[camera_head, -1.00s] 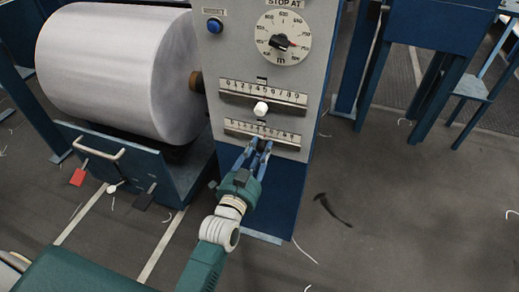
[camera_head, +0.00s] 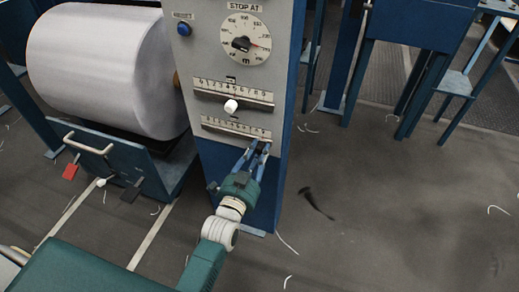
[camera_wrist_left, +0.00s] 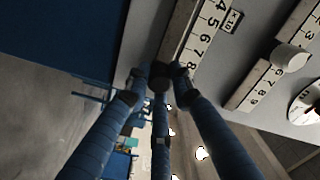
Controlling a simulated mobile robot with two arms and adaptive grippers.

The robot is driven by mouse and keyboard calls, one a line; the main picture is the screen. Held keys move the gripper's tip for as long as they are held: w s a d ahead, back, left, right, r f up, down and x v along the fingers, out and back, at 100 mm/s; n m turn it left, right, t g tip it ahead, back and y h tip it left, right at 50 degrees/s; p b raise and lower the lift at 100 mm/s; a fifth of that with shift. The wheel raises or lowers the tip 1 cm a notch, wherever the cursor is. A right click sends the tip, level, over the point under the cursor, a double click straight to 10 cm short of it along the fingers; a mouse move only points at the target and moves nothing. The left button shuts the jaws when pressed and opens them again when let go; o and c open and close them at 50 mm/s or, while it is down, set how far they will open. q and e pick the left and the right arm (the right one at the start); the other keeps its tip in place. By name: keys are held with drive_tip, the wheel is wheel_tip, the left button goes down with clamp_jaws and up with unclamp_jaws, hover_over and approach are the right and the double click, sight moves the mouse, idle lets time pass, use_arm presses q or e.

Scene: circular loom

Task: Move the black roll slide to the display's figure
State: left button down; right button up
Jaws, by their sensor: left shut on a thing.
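My left gripper (camera_head: 262,146) is at the lower number scale (camera_head: 222,123) on the grey machine panel, near its right end. It is shut on the black slide, which its fingers mostly hide in the head view. In the left wrist view, the fingertips close around a small dark knob (camera_wrist_left: 160,80) beside the figure 8 of the x10 scale (camera_wrist_left: 198,45). No display figure can be read in these views. My right gripper is not in view.
The upper scale (camera_head: 256,97) carries a white knob (camera_head: 231,106) near its middle. Above are the STOP AT dial (camera_head: 252,30) and a blue reset button (camera_head: 183,29). Floor at right is mostly open, with scraps.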

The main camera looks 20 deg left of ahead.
use_arm(q)
drive_tip(key=shift+d, duration=0.3)
drive_tip(key=c, duration=1.5)
unclamp_jaws()
drive_tip(key=shift+d, duration=0.1)
drive_tip(key=shift+s, duration=0.35)
drive_tip(key=s, duration=1.1)
drive_tip(key=shift+s+a, duration=0.15)
drive_tip(key=shift+a, duration=0.1)
